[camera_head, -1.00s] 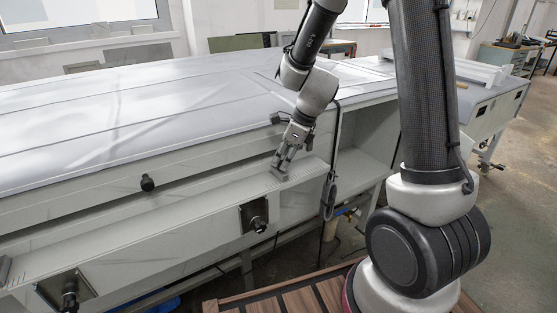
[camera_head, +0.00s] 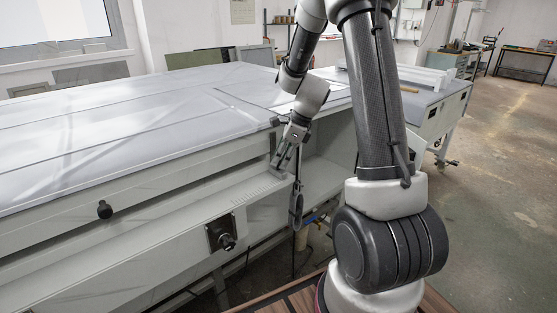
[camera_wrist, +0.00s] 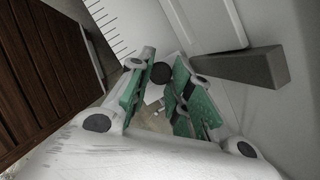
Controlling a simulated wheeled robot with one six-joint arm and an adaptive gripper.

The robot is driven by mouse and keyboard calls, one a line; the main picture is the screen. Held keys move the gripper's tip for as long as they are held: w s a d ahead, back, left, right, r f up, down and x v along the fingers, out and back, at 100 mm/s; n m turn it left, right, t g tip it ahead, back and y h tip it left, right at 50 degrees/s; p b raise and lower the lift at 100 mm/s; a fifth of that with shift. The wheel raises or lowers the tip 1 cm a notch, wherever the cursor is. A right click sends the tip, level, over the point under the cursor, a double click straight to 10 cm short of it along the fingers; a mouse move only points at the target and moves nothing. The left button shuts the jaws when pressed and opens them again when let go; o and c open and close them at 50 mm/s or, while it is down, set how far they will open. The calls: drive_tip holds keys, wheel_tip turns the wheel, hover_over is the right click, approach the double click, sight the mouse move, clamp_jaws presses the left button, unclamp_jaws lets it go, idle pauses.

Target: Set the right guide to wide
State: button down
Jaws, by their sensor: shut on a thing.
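My gripper (camera_head: 279,164) reaches down to the right end of the processor's front ledge. In the wrist view, its green-padded fingers (camera_wrist: 162,82) close around a small black round knob (camera_wrist: 161,72). A dark grey bar (camera_wrist: 245,68), which looks like part of the right guide, lies just right of the fingers. The scale (camera_head: 262,190) is a row of marks on the ledge, left of the gripper; its dark lines (camera_wrist: 108,28) also show in the wrist view. The guide is too small and hidden by the gripper to make out in the head view.
The processor's wide grey top (camera_head: 130,130) lies behind the ledge. Black knobs stick out of its front, one at the left (camera_head: 104,209) and one on a dark plate (camera_head: 221,233). A dark handset (camera_head: 296,205) hangs by the right end. The floor at right is clear.

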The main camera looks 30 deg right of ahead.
drive_tip(key=shift+w+d+r, duration=0.15)
drive_tip(key=c, duration=1.3)
unclamp_jaws()
drive_tip(key=shift+o, duration=0.2)
drive_tip(key=v, duration=0.8)
